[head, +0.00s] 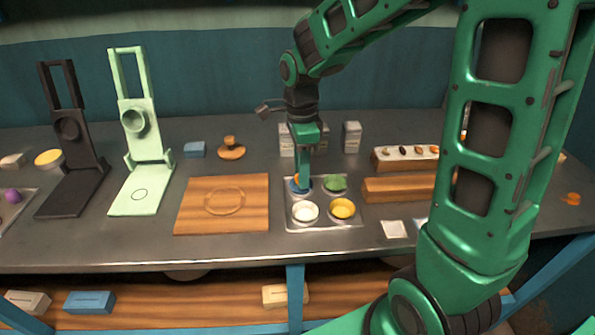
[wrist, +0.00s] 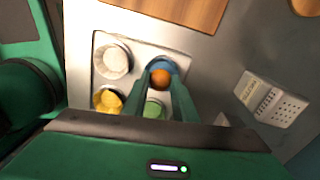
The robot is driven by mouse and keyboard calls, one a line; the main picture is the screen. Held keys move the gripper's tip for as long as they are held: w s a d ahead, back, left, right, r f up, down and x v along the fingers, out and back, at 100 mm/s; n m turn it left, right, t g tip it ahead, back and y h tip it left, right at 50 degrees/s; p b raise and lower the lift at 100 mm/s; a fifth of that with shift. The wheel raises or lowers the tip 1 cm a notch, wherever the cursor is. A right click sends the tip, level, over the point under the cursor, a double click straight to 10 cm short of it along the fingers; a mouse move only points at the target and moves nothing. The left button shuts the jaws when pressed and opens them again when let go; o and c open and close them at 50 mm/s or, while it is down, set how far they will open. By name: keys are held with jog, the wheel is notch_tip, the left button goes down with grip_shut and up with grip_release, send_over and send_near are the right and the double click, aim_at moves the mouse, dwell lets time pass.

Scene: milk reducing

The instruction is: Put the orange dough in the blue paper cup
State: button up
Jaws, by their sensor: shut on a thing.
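The orange dough (wrist: 160,77) is a small round ball between the fingertips of my gripper (wrist: 161,84), which is shut on it. The blue paper cup (wrist: 157,63) is directly behind and around the ball in the wrist view. In the head view, the blue cup (head: 292,188) sits in the back left place of a metal tray (head: 324,226). My gripper (head: 301,178) points straight down at this cup, partly hiding it. I cannot tell whether the ball touches the cup's bottom.
The tray also holds a green-filled cup (head: 335,183), a white-filled cup (head: 305,211) and a yellow-filled cup (head: 343,208). A wooden board (head: 190,210) lies left of the tray. A wooden block (head: 400,190) lies to its right. Grey cartons (head: 352,137) stand behind.

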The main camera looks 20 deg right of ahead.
jog(key=o, duration=1.1)
notch_tip(320, 180, up, 11)
jog(key=s+d+f+n, duration=0.3)
jog(key=s+d+n, duration=0.4)
jog(key=s, duration=0.4)
jog(key=s+d+f+n, duration=0.3)
jog(key=s+d+n, duration=0.3)
jog(key=s+d, duration=0.3)
jog(key=s, duration=0.3)
jog(key=shift+s+d+n+t, duration=0.2)
jog(key=shift+d+n+t, duration=0.1)
jog(key=shift+d+n, duration=0.1)
